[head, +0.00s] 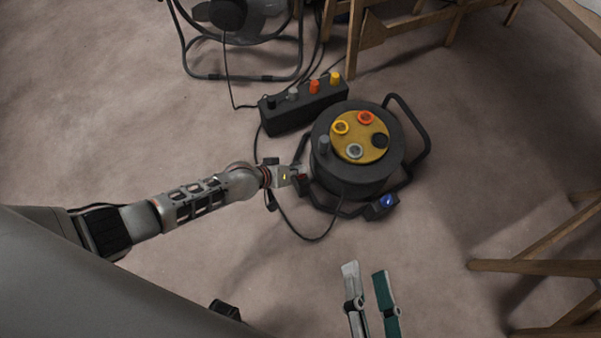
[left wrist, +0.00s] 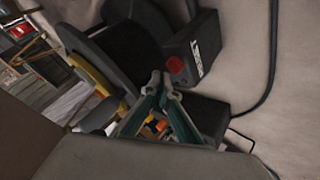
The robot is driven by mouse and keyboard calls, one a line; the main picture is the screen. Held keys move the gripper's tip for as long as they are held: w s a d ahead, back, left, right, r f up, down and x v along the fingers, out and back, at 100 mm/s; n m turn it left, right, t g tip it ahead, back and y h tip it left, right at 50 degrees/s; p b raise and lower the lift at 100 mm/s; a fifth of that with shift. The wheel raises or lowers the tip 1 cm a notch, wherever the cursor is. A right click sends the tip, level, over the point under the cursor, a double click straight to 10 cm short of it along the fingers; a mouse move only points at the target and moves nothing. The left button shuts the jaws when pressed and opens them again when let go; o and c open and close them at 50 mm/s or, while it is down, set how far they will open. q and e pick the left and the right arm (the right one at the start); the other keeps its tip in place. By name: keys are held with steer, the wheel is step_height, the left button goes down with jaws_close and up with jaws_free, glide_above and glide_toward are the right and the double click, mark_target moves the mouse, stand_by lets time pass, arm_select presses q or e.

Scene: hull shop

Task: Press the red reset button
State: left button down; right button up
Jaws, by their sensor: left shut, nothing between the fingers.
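The red reset button (left wrist: 175,65) sits on a black box (left wrist: 192,47) with a white RESET label, on the side of the cable reel (head: 340,178). My left gripper (left wrist: 162,80) is shut and empty, with its tips close beside the button in the left wrist view. I cannot tell if they touch it. In the head view my left gripper (head: 294,179) is at the left side of the reel, and its fingers and the button are hard to make out. My right gripper (head: 366,270) is at the bottom, its two fingers apart with only floor between them.
A black box with coloured plugs (head: 303,104) lies behind the reel. A blue socket (head: 387,201) is at the reel's front right. Black cable (head: 300,232) loops on the floor. Wooden trestle legs (head: 545,267) stand at right.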

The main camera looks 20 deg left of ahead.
arm_select(q)
steer(key=shift+f, duration=0.1)
steer(key=shift+w+r+p, duration=0.2)
steer(key=shift+r+p, duration=0.35)
steer(key=shift+r, duration=0.4)
steer(key=shift+r+p, duration=0.65)
steer(key=shift+r, duration=0.2)
steer(key=shift+r+p, duration=0.55)
steer(key=shift+r, duration=0.2)
steer(key=shift+s+r, duration=0.1)
steer(key=shift+s, duration=0.15)
arm_select(e)
step_height(320, 180, up, 6)
steer(key=w+t, duration=0.1)
steer(key=w, duration=0.1)
steer(key=shift+w+r+n+y, duration=0.15)
steer(key=shift+r+n+y, duration=0.1)
steer(key=shift+n+y, duration=0.05)
